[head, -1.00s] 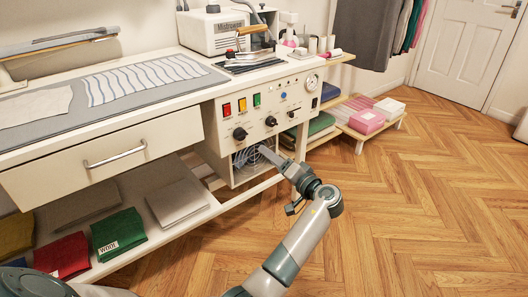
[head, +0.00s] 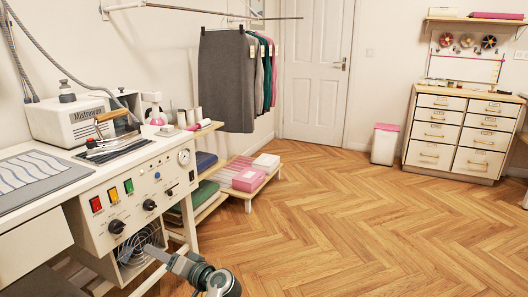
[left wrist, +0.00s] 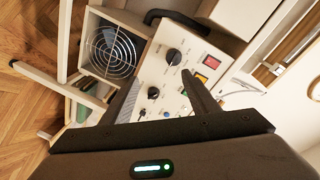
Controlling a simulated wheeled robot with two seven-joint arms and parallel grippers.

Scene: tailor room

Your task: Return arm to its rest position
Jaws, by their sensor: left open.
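My left gripper (head: 158,254) is low in the head view, in front of the ironing station near its fan grille (head: 138,244). In the left wrist view the gripper (left wrist: 163,88) has its two dark fingers apart with nothing between them. Beyond the fingers is the control panel (left wrist: 155,72) with black knobs and coloured buttons; the fan grille (left wrist: 113,51) is to its left. I cannot tell how close the fingers are to the panel. My right gripper is not in view.
The ironing station carries an iron (head: 110,122) and a white steam unit (head: 72,120). A low shelf (head: 205,190) holds folded cloth and boxes. Wooden floor (head: 370,220) is open to the right. A drawer cabinet (head: 460,132) and a bin (head: 385,145) stand at the back.

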